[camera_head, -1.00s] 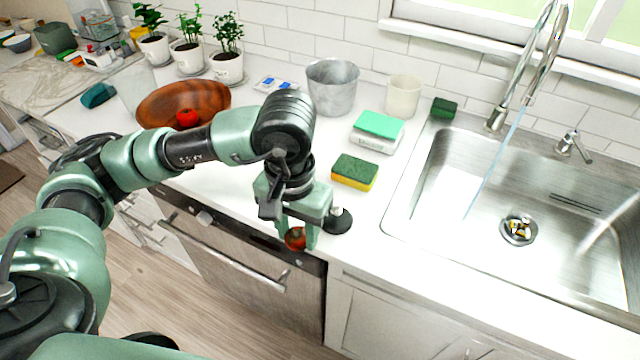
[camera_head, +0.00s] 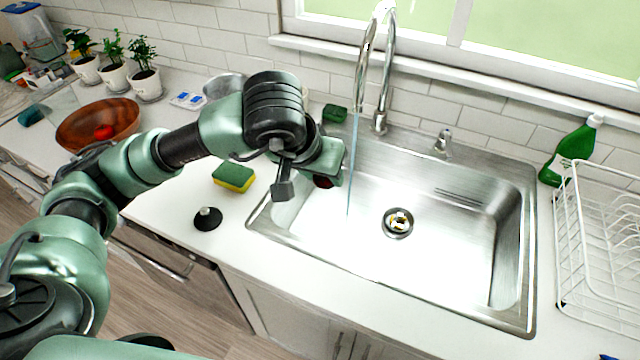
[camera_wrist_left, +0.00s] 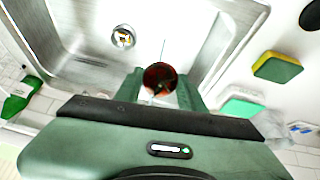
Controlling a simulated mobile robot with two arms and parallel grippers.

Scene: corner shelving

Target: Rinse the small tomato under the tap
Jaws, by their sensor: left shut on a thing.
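My left gripper (camera_head: 328,168) is shut on the small tomato (camera_head: 323,181), which shows as a dark red patch between the fingers. It holds the tomato over the left edge of the sink (camera_head: 440,268). In the left wrist view the tomato (camera_wrist_left: 160,78) sits between the two green fingers. The tap (camera_head: 386,75) is running. Its thin stream of water (camera_head: 352,165) falls into the basin just right of the gripper in the head view, apart from the tomato as far as I can tell. My right gripper is not in view.
Another tomato (camera_head: 103,132) lies in the wooden bowl (camera_head: 75,135). A sponge (camera_head: 233,177) and a black stopper (camera_head: 208,219) lie on the counter left of the sink. A green bottle (camera_head: 572,152) and a white dish rack (camera_head: 610,225) stand to the right. The basin is open around its drain (camera_head: 398,222).

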